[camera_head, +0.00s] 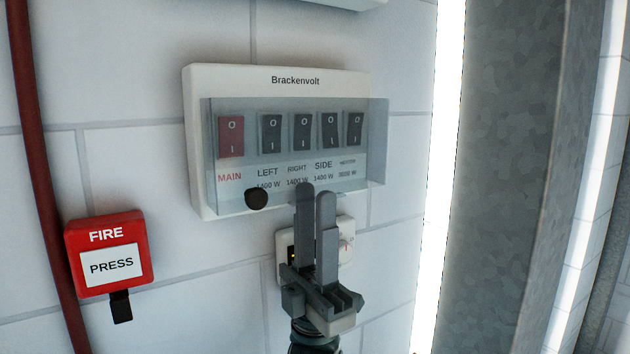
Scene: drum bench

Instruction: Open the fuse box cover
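The white fuse box (285,79), labelled Brackenvolt, is on the tiled wall. Its clear, bluish cover (376,140) lies in front of the switches and their labels, and looks closed. A round black knob (256,199) is at the cover's lower left. My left gripper (315,192) points up from below, to the right of the knob and near the cover's lower edge. Its two grey fingers are side by side with almost no gap and nothing between them. I cannot tell whether the fingertips touch the cover. My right gripper is out of view.
A red FIRE press box (109,236) is at the lower left, beside a dark red pipe (42,180). A small white wall unit (346,240) is partly hidden behind my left gripper. A grey metal post (505,180) and bright light strip stand at the right.

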